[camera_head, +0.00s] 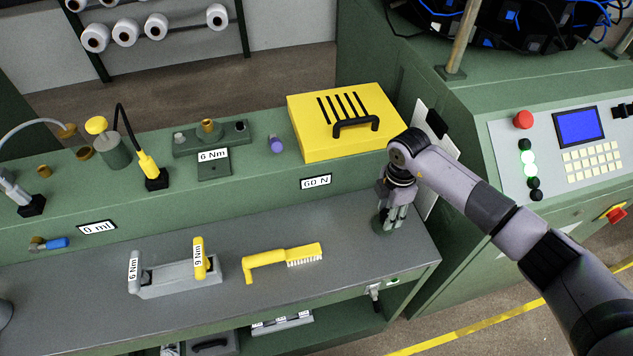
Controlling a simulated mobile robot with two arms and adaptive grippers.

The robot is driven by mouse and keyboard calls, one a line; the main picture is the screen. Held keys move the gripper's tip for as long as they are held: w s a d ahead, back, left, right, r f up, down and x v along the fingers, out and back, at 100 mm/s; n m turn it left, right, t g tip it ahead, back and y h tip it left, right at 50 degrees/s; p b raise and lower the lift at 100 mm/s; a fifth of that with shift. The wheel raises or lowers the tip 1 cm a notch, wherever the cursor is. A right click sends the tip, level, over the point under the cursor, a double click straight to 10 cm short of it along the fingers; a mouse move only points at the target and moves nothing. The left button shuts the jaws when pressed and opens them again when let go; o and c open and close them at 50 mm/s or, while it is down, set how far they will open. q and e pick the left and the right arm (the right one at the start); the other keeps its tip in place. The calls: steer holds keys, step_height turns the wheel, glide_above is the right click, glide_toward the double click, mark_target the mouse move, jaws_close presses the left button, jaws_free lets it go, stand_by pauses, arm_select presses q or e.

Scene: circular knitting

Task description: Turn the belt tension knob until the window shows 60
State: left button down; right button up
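A white window (316,181) on the front face of the green ledge reads 60 N. My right gripper (390,222) points down at the right end of the grey shelf, to the right of the window and below the yellow box. Its fingers look close together, but I cannot tell whether they hold anything. A dark green rounded shape shows at the fingertips; I cannot tell whether it is the belt tension knob or part of the gripper. My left gripper is not in view.
A yellow slotted box (310,145) stands on the ledge. A control panel (560,150) is at right. The shelf between brush and gripper is clear.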

step_height(320, 180, up, 6)
steer(key=p, duration=0.5)
stand_by(0.4)
steer(key=o, duration=0.3)
steer(key=shift+o, duration=0.2)
step_height(320, 180, up, 6)
steer(key=p, duration=0.4)
